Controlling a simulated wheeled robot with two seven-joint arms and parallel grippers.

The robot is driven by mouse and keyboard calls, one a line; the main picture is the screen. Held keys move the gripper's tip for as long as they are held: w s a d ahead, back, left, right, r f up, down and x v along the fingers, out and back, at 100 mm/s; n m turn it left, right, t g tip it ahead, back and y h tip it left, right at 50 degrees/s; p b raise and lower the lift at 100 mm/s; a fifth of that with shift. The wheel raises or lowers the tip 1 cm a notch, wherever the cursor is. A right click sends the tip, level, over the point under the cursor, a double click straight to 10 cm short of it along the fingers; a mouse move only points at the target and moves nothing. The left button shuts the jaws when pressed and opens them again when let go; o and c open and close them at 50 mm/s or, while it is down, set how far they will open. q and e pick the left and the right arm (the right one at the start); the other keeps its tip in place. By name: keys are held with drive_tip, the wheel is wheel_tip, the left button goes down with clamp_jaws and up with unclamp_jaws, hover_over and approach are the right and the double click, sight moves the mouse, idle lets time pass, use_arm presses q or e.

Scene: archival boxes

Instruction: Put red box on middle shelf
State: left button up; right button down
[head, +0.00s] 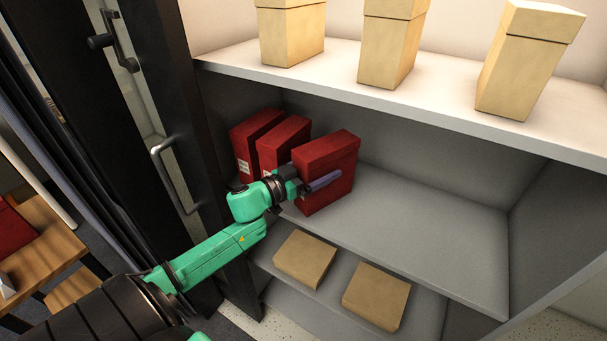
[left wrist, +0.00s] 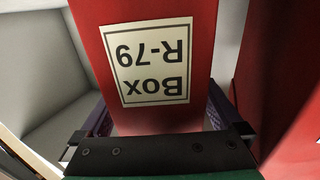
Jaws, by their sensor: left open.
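Three red boxes stand upright on the grey middle shelf (head: 430,210). The rightmost red box (head: 328,160) is at the end of my left arm. My left gripper (head: 308,184) is open, with one purple finger showing along this box's right side. In the left wrist view the box (left wrist: 200,30) fills the middle, its label (left wrist: 152,62) reading "Box R-79" upside down. Purple fingers show on both sides of it. The far finger is mostly hidden in the head view. My right gripper is not in view.
Two more red boxes (head: 285,138) (head: 253,140) stand close on the left. Tan boxes (head: 390,45) stand on the top shelf (head: 440,85), and two tan boxes (head: 305,258) lie below. The middle shelf's right part is free. A dark door (head: 160,110) borders the left. Something red (head: 12,228) sits on a wooden table (head: 45,245).

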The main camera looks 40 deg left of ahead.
use_arm(q)
drive_tip(key=b+v, duration=0.1)
drive_tip(key=v, duration=1)
drive_tip(key=shift+s+b, duration=0.3)
drive_tip(key=shift+a, duration=0.1)
